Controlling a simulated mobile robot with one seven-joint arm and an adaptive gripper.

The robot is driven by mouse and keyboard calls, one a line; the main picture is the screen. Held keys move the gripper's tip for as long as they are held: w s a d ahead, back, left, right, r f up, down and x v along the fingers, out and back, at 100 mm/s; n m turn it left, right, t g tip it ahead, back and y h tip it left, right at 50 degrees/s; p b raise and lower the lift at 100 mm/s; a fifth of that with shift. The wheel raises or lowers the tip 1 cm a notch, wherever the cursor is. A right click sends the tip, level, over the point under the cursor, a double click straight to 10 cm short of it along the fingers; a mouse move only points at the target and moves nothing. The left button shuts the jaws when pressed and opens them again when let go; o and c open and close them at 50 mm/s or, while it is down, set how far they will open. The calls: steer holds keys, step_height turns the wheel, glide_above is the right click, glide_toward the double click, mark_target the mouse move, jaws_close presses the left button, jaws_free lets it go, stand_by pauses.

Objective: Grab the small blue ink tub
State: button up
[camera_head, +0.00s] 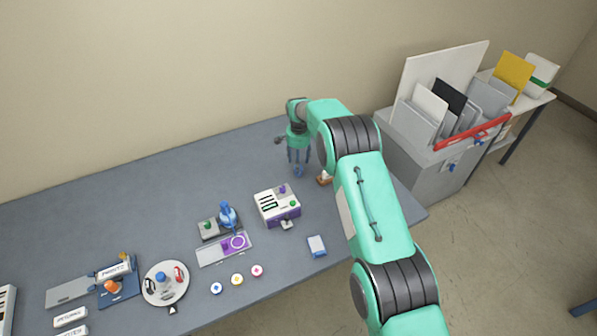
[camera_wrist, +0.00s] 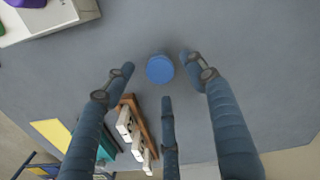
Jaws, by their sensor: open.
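The small blue ink tub is a round, plain blue disc in the wrist view (camera_wrist: 160,69), standing on the grey table. In the head view the tub (camera_head: 298,172) is small and partly covered by my fingers. My gripper (camera_head: 298,160) is above the far part of the table, pointing down. In the wrist view my gripper (camera_wrist: 158,72) has its fingers spread, one left, one right and one below the tub. A gap shows between the tub and each finger. Nothing is held. How high the fingertips are above the table is hard to tell.
A brown rack with white blocks (camera_wrist: 132,128) stands close to the lower left of the tub. A white and purple machine (camera_head: 280,208) is left of my arm. A blue-white box (camera_head: 317,246) lies nearer the front. Table right of the tub in the wrist view is clear.

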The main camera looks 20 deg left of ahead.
steer(key=shift+f, duration=1.9)
steer(key=shift+s, duration=0.1)
steer(key=c, duration=1.3)
